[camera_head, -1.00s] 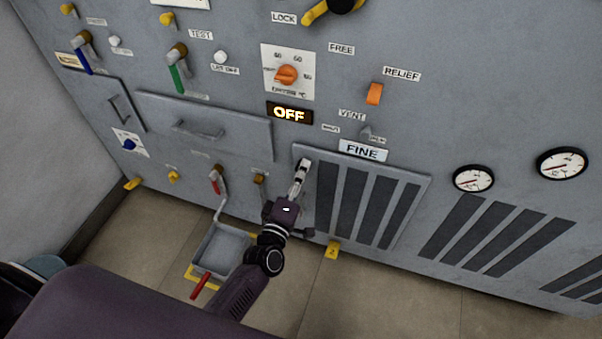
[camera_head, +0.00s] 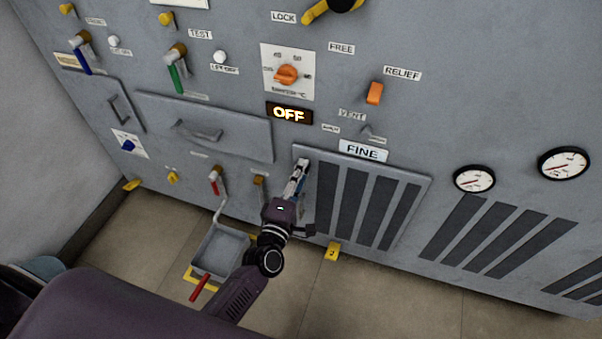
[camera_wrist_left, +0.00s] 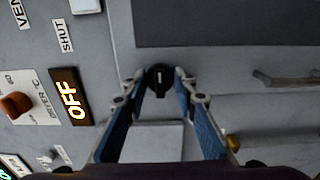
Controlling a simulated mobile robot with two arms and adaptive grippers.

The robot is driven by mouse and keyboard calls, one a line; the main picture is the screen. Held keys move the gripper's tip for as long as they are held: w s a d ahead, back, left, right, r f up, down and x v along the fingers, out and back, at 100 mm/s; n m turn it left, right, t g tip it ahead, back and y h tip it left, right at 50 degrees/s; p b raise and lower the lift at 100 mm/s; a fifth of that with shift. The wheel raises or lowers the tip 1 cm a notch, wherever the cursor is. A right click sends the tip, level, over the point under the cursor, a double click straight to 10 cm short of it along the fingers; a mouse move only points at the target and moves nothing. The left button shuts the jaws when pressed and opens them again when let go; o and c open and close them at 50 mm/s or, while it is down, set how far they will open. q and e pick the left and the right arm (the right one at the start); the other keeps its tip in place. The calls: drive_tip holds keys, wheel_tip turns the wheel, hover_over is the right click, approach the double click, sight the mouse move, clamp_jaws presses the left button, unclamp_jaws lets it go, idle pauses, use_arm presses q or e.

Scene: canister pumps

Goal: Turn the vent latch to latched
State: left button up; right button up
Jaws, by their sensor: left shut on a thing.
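The vent latch (camera_wrist_left: 160,78) is a small black round knob with a raised tab and a pale mark, beside the edge of the slatted vent panel. In the head view the vent panel (camera_head: 412,178) is grey with dark slots, and the latch is hidden behind my fingers at its upper left. My left gripper (camera_head: 300,168) reaches up to that edge. In the left wrist view its blue-padded fingers (camera_wrist_left: 160,92) converge on the latch, one tip on each side, and are shut on it. The latch's exact angle is hard to tell. My right gripper is out of view.
An orange dial (camera_head: 287,75) and a lit OFF sign (camera_head: 289,113) are above my gripper. A drawer front (camera_head: 240,140) is to the left. A grey tray (camera_head: 222,250) with a red handle is below, near my arm. Gauges (camera_head: 474,178) are to the right.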

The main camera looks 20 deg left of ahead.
use_arm(q)
drive_tip(key=o, duration=1.2)
drive_tip(key=shift+c, duration=0.2)
drive_tip(key=s, duration=1.2)
drive_tip(key=shift+a, duration=0.2)
drive_tip(key=shift+d, duration=0.1)
